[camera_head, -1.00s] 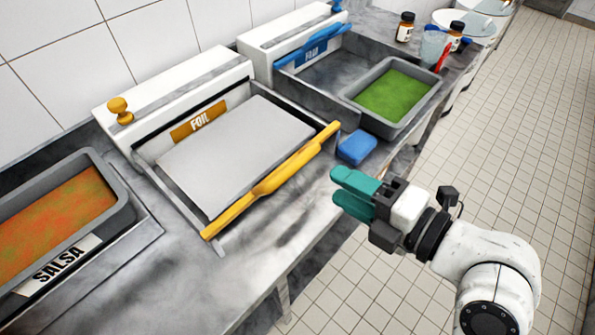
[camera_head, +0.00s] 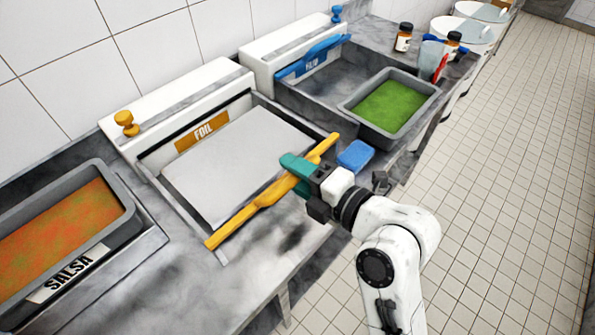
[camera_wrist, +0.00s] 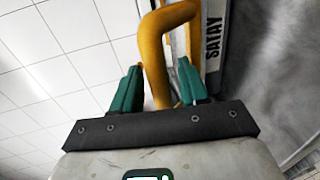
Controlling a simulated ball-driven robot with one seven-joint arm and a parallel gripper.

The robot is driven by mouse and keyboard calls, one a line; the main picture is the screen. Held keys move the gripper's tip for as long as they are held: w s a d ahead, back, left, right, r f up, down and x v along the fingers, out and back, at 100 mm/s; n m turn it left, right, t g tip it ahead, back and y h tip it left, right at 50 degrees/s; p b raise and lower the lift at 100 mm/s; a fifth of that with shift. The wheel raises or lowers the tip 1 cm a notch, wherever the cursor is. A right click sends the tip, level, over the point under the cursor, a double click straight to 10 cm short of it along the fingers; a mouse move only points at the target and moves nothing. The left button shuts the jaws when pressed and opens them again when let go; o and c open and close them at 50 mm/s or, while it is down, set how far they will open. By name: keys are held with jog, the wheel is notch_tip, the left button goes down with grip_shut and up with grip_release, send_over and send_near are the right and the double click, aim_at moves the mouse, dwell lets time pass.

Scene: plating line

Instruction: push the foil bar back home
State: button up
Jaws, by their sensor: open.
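The yellow foil bar (camera_head: 265,199) lies across the front edge of the foil station, on the side away from the orange FOIL label (camera_head: 201,132). The silver foil sheet (camera_head: 235,160) is spread flat between the bar and the white housing. My gripper (camera_head: 294,172) is open at the far half of the bar and covers part of it in the head view. In the wrist view a bent yellow piece of the bar (camera_wrist: 152,50) shows between my green fingers (camera_wrist: 160,80), with gaps visible at the sides. I cannot tell whether a finger touches it.
A salsa pan (camera_head: 118,235) stands at the left. A second station with a blue bar (camera_head: 315,55) and a pan of green food (camera_head: 350,108) is behind. A blue sponge (camera_head: 355,155) lies close to my gripper. Tiled floor is free at the right.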

grip_shut()
dwell(0.4)
jog(key=r+b+x, duration=0.1)
jog(key=b+x, duration=0.3)
jog(key=x, duration=0.4)
jog(key=r+b+x, duration=0.2)
jog(key=b+x, duration=0.2)
jog(key=x, duration=0.5)
jog(key=a+r+b+x, duration=0.1)
jog(key=b+x, duration=0.3)
jog(key=x, duration=0.4)
jog(key=shift+w+a+r, duration=0.15)
jog(key=shift+w+r, duration=0.35)
jog(key=shift+r, duration=0.25)
